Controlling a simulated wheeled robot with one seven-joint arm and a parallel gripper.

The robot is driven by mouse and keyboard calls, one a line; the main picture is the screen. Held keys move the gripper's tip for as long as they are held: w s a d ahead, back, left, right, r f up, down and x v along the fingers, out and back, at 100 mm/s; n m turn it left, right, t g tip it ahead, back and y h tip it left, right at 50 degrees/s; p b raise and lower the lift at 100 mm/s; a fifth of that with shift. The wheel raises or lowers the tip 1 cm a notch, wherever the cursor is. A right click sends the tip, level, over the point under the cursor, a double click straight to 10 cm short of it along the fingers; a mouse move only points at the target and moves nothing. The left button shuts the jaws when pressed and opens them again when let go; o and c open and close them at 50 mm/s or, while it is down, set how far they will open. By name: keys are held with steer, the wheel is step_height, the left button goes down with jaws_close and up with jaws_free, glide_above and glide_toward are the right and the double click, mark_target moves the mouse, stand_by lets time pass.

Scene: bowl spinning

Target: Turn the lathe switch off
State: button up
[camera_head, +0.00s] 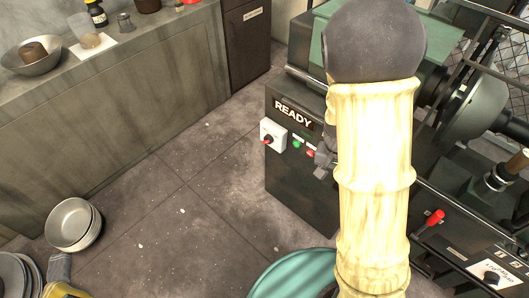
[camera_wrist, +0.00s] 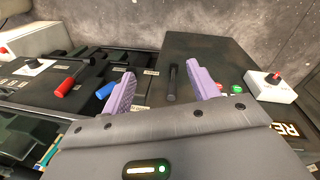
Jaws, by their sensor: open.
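The lathe (camera_head: 300,190) is a dark machine with a lit READY sign (camera_head: 293,114) on its near face. A white switch box (camera_head: 274,136) with a red knob sits below and left of the sign; it also shows at the right in the wrist view (camera_wrist: 272,90). Contact with the lever cannot be told. In the head view, my arm hides most of the gripper.
A green button (camera_head: 297,144) and a red button (camera_head: 310,153) sit right of the switch box. A red handle (camera_head: 435,217) sticks out farther right. A blue handle (camera_wrist: 105,90) is beside the left finger. Bowls (camera_head: 70,222) lie on the floor at left; open floor lies between.

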steer(key=w+f+m+t+h+b, duration=0.15)
steer(key=w+f+h+b, duration=0.25)
steer(key=w+f+b, duration=0.5)
steer(key=w+f+m+t+h+b, duration=0.1)
steer(key=w+f+m+h+b, duration=0.2)
steer(key=f+b, duration=0.65)
steer(key=w+a+f+n+t+h+b, duration=0.1)
steer(key=w+a+f+t+h+b, duration=0.15)
steer(key=a, duration=0.45)
steer(key=w+a+f+n+t+h+b, duration=0.1)
steer(key=w+a+f+t+b, duration=0.25)
steer(key=a, duration=0.35)
steer(key=s+a+n+t+y+b, duration=0.1)
steer(key=a+t+b, duration=0.4)
steer(key=a, duration=1.2)
steer(key=shift+s+a+f+n+t+y, duration=0.25)
steer(key=shift+a+f+n+t+y, duration=0.15)
steer(key=shift+n+t+y, duration=0.35)
